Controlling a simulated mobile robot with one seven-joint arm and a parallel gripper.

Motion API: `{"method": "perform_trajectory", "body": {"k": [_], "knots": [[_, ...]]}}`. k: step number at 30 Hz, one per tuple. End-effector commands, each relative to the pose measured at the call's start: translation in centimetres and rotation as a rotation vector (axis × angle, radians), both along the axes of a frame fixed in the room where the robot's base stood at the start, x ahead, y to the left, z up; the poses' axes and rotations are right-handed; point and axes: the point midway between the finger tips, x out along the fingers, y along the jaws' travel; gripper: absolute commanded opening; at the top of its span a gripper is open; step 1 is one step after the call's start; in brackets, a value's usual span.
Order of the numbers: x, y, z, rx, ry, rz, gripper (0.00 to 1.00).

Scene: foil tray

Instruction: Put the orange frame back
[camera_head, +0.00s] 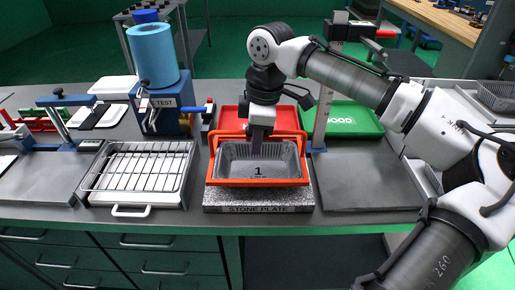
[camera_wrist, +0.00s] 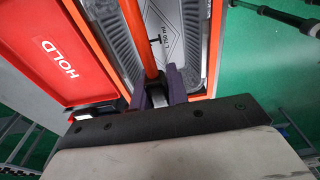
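The orange frame (camera_head: 257,183) surrounds the grey foil tray (camera_head: 232,152) on the speckled stone plate (camera_head: 258,200) in the head view. Its raised handle bar crosses above the tray, and the bar also shows in the wrist view (camera_wrist: 149,40). My gripper (camera_head: 257,148) points down over the tray. Its purple fingers lie on both sides of the handle bar (camera_wrist: 155,88) and look shut on it. The frame looks level; whether it rests on the plate or hangs slightly above it is hard to tell. The tray is marked 1 in the head view.
A red HOLD tray (camera_wrist: 40,60) lies behind the frame and a green tray (camera_head: 352,120) behind right. A wire rack on a tray (camera_head: 140,170) stands left, near the blue test stand (camera_head: 165,118). A bare grey slab (camera_head: 365,185) is at right.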

Motion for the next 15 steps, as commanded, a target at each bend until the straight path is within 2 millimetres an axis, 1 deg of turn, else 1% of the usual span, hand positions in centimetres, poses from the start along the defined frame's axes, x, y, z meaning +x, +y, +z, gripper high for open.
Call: {"method": "perform_trajectory", "body": {"k": [1, 3, 15], "knots": [[0.01, 0.01, 0.01, 0.000, 0.000, 0.000, 0.08], [0.01, 0.01, 0.01, 0.000, 0.000, 0.000, 0.00], [0.03, 0.03, 0.33, 0.001, -0.001, 0.001, 0.00]]}}
